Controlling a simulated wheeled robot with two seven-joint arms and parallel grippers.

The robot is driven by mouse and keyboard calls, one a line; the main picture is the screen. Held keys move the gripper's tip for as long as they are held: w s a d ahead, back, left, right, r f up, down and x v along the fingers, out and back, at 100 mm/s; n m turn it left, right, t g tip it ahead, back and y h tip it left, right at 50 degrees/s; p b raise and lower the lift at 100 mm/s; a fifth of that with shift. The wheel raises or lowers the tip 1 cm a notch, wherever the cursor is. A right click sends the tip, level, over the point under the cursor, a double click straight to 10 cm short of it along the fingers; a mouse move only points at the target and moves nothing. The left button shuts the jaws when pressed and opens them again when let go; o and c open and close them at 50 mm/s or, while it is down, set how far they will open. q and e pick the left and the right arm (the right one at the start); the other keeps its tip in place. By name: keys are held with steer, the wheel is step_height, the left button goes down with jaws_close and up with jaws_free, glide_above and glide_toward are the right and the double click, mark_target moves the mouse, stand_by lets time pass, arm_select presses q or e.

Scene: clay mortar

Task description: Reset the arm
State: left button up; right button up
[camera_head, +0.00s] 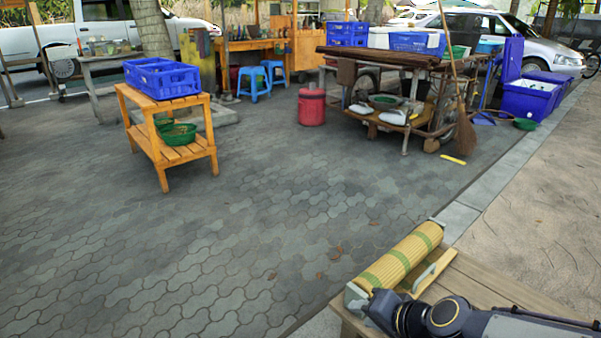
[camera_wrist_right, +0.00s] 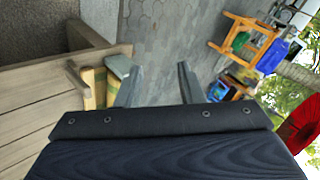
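My right arm comes in from the lower right in the head view, over a wooden bench (camera_head: 490,283). Its dark gripper (camera_head: 368,302) is beside the near end of a yellow roll with green bands (camera_head: 405,258) on the bench. In the right wrist view the two grey fingers of this gripper (camera_wrist_right: 158,86) stand apart with paving between them, and nothing is held. Part of the yellow roll (camera_wrist_right: 95,86) and its grey-green end block (camera_wrist_right: 118,66) show left of the fingers there. My left gripper is in neither view.
An orange wooden stand (camera_head: 172,148) holds a blue crate (camera_head: 162,78) and green baskets. A red bin (camera_head: 312,106) and a loaded cart (camera_head: 405,118) with a broom (camera_head: 461,130) are at the back. The grey paving (camera_head: 230,235) in the middle is open.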

steer(key=s+d+r+n+g+h+p, duration=0.15)
steer(key=s+d, duration=0.25)
steer(key=s, duration=0.5)
steer(key=s+d+r+n+g+p, duration=0.1)
steer(key=s+d+r+n, duration=0.25)
steer(key=s, duration=0.55)
step_height(320, 180, up, 36)
steer(key=p, duration=3.6)
steer(key=shift+d, duration=0.15)
